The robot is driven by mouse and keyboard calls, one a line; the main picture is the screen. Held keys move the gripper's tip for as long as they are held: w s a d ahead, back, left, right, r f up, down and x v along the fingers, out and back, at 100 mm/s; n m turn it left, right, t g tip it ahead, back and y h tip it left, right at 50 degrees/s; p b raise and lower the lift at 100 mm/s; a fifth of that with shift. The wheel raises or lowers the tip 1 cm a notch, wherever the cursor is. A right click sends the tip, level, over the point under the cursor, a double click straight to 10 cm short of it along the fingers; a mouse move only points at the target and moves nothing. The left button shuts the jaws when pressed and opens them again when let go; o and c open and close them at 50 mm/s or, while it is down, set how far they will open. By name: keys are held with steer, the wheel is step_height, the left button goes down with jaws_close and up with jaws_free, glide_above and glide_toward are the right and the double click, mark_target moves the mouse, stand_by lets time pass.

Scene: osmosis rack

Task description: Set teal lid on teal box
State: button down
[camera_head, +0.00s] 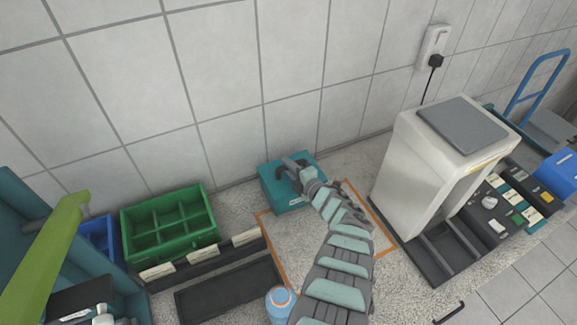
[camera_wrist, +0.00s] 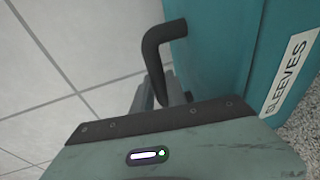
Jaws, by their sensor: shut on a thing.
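The teal box (camera_head: 283,198) stands near the wall. In the wrist view it shows at the right, with a white "SLEEVES" label (camera_wrist: 291,70) on its side. The teal lid (camera_head: 270,171) appears to be its top surface, with a dark bent handle (camera_wrist: 162,45) rising from it. My gripper (camera_head: 296,174) is shut on this handle, and the fingers show around it in the wrist view (camera_wrist: 165,92). The lid looks on or very close to the box. Whether it is fully seated I cannot tell. My wrist hides part of the lid.
A green divided crate (camera_head: 213,233) stands left on a dark labelled rack, with a blue bin (camera_head: 94,236) beyond it. A large white machine (camera_head: 403,165) stands right. An orange outline (camera_head: 274,250) marks the bench. A blue-topped bottle (camera_head: 281,297) stands in front.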

steer(key=shift+f, duration=0.1)
steer(key=c, duration=1.3)
jaws_free()
steer(key=shift+o, duration=0.2)
steer(key=shift+s+d+p, duration=0.2)
steer(key=shift+s+p, duration=0.2)
steer(key=shift+p, duration=0.1)
steer(key=p+v, duration=0.3)
steer(key=v, duration=0.7)
steer(key=shift+w, duration=0.15)
